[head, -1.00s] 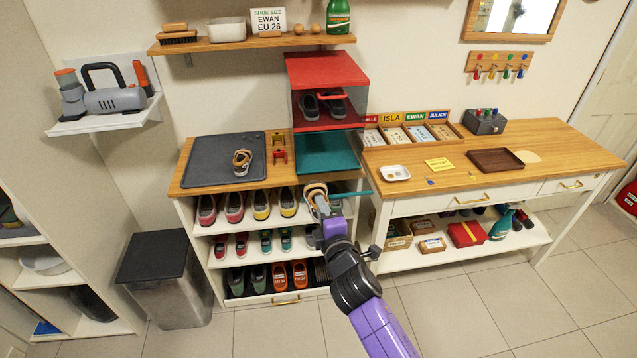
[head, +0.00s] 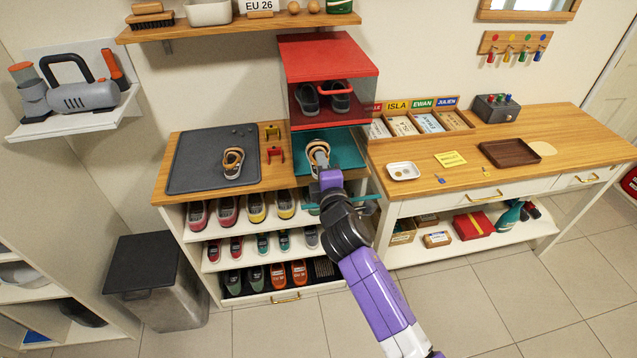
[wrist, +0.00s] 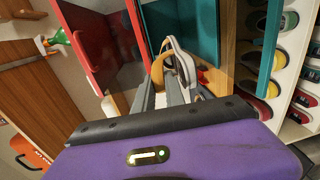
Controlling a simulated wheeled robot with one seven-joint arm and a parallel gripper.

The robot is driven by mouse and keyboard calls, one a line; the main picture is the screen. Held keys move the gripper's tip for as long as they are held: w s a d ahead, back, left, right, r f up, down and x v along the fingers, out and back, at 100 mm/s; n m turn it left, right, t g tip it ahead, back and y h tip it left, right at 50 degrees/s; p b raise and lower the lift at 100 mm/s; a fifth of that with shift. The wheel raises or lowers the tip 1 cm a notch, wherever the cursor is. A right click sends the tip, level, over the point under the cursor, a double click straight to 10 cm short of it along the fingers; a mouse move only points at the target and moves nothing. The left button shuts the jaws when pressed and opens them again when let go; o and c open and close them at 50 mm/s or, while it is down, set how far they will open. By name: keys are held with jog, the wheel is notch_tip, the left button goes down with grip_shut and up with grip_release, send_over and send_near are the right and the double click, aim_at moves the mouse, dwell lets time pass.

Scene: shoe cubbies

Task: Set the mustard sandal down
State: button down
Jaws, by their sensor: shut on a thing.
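My gripper (head: 319,163) is shut on the mustard sandal (head: 316,146), at the front of the teal cubby (head: 346,146) under the red one. The sandal's tan-mustard strap shows above the fingers. In the wrist view, the sandal (wrist: 176,62) is between the fingers, with its pale sole edge and mustard strap visible and teal panels close by. I cannot tell whether it touches the cubby floor. A matching sandal (head: 233,162) lies on the grey mat (head: 190,165) at left.
The red cubby (head: 328,60) directly above holds a dark pair of shoes (head: 322,98). A teal panel (head: 365,198) juts out at the front below, partly behind my arm. Red and yellow small brackets (head: 274,154) stand beside the mat. Most of the mat is bare.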

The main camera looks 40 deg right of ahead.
notch_tip(320, 180, down, 8)
jog(key=b, duration=0.2)
jog(key=shift+f+b, duration=0.2)
jog(key=shift+b, duration=0.2)
jog(key=shift+f+b, duration=0.4)
jog(key=shift+f, duration=0.1)
jog(key=c, duration=1.4)
grip_release()
jog(key=shift+r+p, duration=0.6)
jog(key=shift+r, duration=0.1)
jog(key=b+v, duration=0.1)
jog(key=v, duration=0.5)
jog(key=b+v, duration=0.1)
jog(key=v, duration=0.5)
jog(key=shift+f+b, duration=0.25)
jog(key=shift+b, duration=0.05)
